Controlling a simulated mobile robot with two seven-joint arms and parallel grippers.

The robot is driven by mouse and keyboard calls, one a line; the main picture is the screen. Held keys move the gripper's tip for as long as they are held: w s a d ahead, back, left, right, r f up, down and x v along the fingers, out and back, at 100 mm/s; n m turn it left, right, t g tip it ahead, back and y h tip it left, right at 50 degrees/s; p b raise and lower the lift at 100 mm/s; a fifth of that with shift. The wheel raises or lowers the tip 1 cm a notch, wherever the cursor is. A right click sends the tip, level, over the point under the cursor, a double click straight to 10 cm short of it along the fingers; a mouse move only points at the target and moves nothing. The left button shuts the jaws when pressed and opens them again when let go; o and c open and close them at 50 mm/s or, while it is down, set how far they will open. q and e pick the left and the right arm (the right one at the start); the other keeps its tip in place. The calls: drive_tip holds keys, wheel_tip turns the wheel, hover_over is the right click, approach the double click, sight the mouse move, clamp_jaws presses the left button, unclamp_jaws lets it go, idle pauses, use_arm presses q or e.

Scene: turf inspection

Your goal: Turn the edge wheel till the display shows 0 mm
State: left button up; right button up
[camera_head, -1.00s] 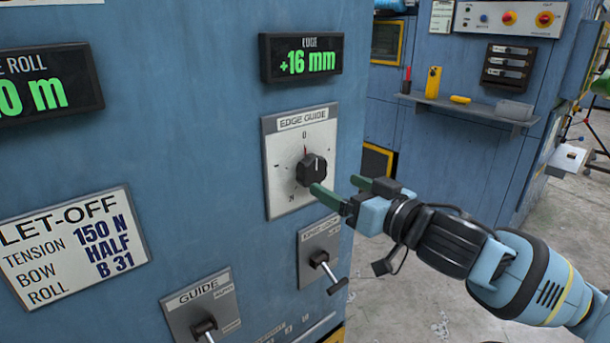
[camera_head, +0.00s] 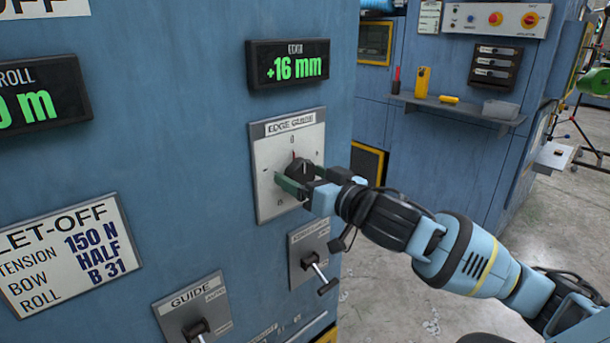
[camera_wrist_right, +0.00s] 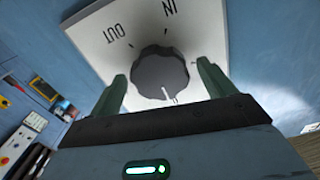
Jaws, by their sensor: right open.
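The edge wheel is a black knob (camera_head: 299,169) on the white "EDGE GUIDE" plate (camera_head: 262,195), fixed to the blue machine wall. The display (camera_head: 289,65) above it reads +16 mm in green. My right gripper (camera_head: 300,180) is open, with its green fingers at the knob and partly covering it. In the right wrist view the knob (camera_wrist_right: 159,75) sits between the two spread fingers (camera_wrist_right: 160,92), with a gap visible on each side. A white pointer line shows on the knob there, and OUT and IN are printed on the plate. My left gripper is not in view.
Below the plate is a smaller plate with a lever (camera_head: 318,275), close under my right arm. A GUIDE lever (camera_head: 196,328) is at lower left. A shelf (camera_head: 455,108) with small items is on the far wall. Open floor lies to the right.

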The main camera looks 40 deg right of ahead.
drive_tip(key=shift+w, duration=0.3)
drive_tip(key=c, duration=1)
